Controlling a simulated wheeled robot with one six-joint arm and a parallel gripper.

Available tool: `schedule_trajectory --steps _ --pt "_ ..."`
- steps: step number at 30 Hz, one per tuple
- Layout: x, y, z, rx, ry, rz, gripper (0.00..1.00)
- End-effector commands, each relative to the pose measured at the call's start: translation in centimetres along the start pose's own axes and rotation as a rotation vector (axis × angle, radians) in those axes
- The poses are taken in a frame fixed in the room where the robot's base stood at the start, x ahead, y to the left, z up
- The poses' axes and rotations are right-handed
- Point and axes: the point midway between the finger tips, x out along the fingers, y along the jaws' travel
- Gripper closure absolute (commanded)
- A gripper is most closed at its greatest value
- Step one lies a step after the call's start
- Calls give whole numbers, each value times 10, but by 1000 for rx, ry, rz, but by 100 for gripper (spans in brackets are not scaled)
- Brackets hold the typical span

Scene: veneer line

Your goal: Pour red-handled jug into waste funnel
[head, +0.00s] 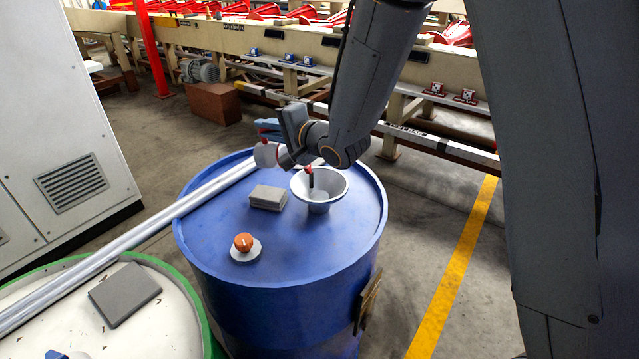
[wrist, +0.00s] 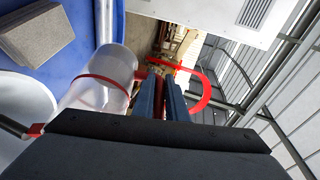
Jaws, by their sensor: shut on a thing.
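The jug (head: 265,155) is a small whitish, see-through vessel with red parts. In the wrist view the jug (wrist: 103,80) has a red band, and its red handle (wrist: 207,95) runs between my fingers. My gripper (head: 267,127) is shut on that handle; its dark blue fingers also show in the wrist view (wrist: 162,98). The jug is held above the back of the blue drum, left of and behind the waste funnel (head: 333,190). The funnel is a grey-white cone standing on the drum; part of its rim shows in the wrist view (wrist: 22,112). The jug's contents and exact tilt are unclear.
The blue drum's top (head: 205,225) also bears a grey block (head: 268,197) and an orange knob on a pale disc (head: 244,246). A thin red-and-black piece (head: 309,178) shows at the funnel. A metal pipe (head: 130,238) and green-rimmed drum (head: 200,318) lie left.

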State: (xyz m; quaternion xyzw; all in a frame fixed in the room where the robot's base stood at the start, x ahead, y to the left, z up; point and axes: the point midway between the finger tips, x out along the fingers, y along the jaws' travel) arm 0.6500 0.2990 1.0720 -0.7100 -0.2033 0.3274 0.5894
Motion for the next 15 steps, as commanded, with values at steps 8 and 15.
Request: schedule_trajectory --steps 8,15 --pt "-3 -1 -2 5 1 -15 100" --pt "-5 -2 -2 10 0 -28 100"
